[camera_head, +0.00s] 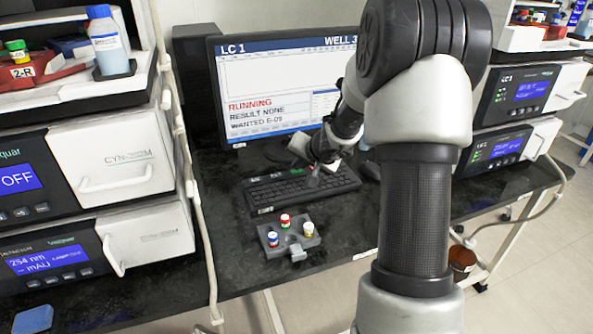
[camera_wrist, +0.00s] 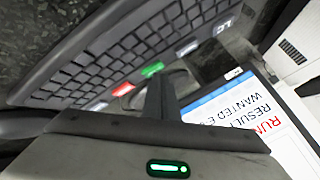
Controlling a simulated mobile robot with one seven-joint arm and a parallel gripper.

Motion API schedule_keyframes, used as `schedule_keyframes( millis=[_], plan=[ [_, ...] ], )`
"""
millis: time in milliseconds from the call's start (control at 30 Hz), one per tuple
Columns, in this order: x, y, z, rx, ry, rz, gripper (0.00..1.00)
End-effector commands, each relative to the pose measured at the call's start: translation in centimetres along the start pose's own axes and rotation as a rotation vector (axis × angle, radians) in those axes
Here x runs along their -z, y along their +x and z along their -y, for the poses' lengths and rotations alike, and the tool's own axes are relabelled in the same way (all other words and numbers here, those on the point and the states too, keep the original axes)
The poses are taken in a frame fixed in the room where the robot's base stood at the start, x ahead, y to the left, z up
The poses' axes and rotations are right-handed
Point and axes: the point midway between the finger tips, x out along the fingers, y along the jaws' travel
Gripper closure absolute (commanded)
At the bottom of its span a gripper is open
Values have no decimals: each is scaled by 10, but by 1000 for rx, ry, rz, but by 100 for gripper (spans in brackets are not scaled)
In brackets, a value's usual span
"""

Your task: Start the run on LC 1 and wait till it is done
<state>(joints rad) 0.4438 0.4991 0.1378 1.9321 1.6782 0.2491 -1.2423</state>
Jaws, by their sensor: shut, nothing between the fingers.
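The monitor (camera_head: 275,85) reads LC 1 and WELL 3 at the top, with RUNNING in red, RESULT NONE and WANTED E-09 below. Part of it shows turned over in the wrist view (camera_wrist: 235,105). The dark keyboard (camera_head: 275,195) lies in front of it; its coloured keys, one green (camera_wrist: 152,69), one red (camera_wrist: 124,89) and pale ones, show in the wrist view. My gripper (camera_head: 313,180) is shut and empty over the keyboard's back edge. In the wrist view its fingers (camera_wrist: 160,95) are together close to the green key; I cannot tell whether they touch anything.
A grey rack (camera_head: 290,238) with several capped vials stands in front of the keyboard. Instrument stacks stand left (camera_head: 120,165) and right (camera_head: 515,95); the left one bears a blue-capped bottle (camera_head: 107,45). My arm hides the bench's right middle. A brown bottle (camera_head: 462,262) stands lower right.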

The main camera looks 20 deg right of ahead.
Motion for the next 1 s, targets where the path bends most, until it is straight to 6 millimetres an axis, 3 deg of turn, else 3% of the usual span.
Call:
schedule_keyframes(
  millis=[567, 1000],
  plan=[
    [8, -10, 8, 1, -1, -1, 100],
    [30, -40, 30, 1, -1, -1, 100]
  ],
)
